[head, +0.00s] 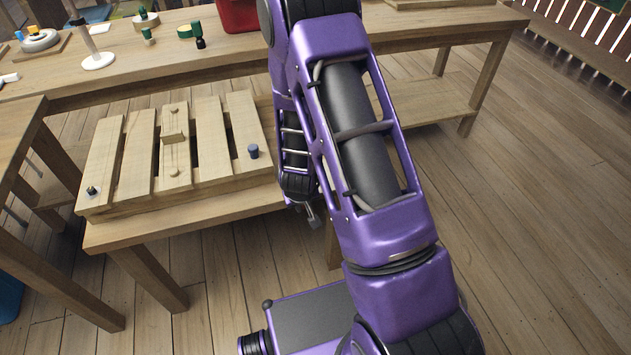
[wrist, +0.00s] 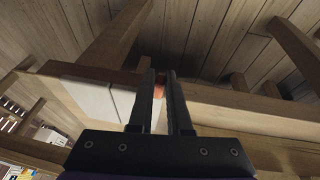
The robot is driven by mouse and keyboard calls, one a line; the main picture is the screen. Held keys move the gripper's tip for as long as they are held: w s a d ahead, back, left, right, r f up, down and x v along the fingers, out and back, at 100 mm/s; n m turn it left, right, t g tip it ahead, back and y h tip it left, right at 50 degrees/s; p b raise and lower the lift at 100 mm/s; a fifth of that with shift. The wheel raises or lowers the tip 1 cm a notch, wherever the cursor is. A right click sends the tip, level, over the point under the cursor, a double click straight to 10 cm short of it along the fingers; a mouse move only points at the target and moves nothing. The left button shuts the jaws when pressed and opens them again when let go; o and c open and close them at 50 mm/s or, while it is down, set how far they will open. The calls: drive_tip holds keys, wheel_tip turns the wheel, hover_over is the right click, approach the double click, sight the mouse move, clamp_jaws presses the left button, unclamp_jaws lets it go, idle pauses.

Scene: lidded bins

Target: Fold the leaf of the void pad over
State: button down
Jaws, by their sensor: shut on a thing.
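In the wrist view my gripper (wrist: 160,78) has its two dark fingers close together, with a small orange-red piece (wrist: 159,91) between them. Most of that piece is hidden by the fingers. Just left of the fingers, a flat white pad (wrist: 90,96) lies along a wooden edge. A line divides it from a narrower white part (wrist: 123,103) nearer the fingers; I cannot tell which part is the leaf, or whether the orange-red piece is joined to it. In the head view the pad is not seen, and my arm hides most of the gripper.
In the head view a slatted wooden rack (head: 145,205) with small pegs stands on a low table left of my arm. A long bench (head: 230,70) behind carries a white stand (head: 98,62), a ring (head: 40,40) and a red container (head: 238,14). Floor is clear at right.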

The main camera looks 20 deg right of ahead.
drive_tip(key=shift+d+r+y, duration=0.15)
drive_tip(key=shift+r+y, duration=0.15)
drive_tip(key=shift+y, duration=0.2)
drive_tip(key=shift+r+y, duration=0.25)
drive_tip(key=shift+y, duration=0.05)
drive_tip(key=c, duration=0.9)
unclamp_jaws()
drive_tip(key=shift+s+r+p, duration=0.75)
drive_tip(key=shift+s+r, duration=0.45)
drive_tip(key=shift+r, duration=0.25)
drive_tip(key=shift+s+r+p, duration=0.7)
drive_tip(key=shift+s+r, duration=0.5)
drive_tip(key=shift+r, duration=0.25)
